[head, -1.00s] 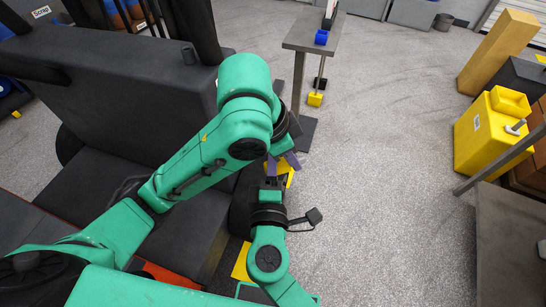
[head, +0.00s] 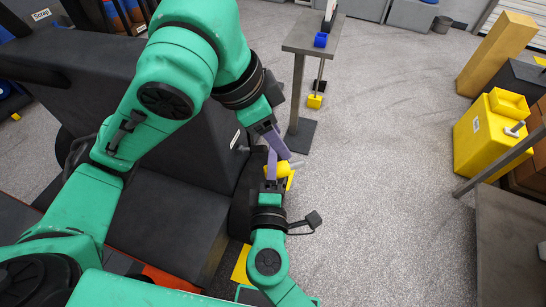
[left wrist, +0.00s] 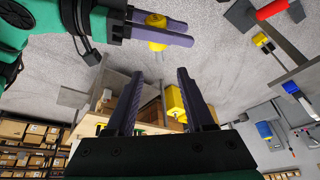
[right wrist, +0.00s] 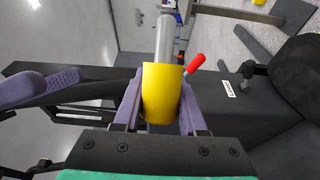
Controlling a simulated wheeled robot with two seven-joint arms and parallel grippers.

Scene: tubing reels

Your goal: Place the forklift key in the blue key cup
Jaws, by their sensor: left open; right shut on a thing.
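The forklift key has a thick yellow head (right wrist: 161,95) and a grey shaft. My right gripper (right wrist: 160,112) is shut on the yellow head, with the shaft pointing away from the fingers. The blue key cup (head: 320,39) stands on a narrow grey table, beyond both grippers.
The grey table (head: 312,32) stands on a post with a dark foot. A dark forklift body (head: 130,110) fills the left, with a red-knobbed lever (right wrist: 194,64) near the key. A yellow box (head: 480,140) stands at right. The grey floor between is clear.

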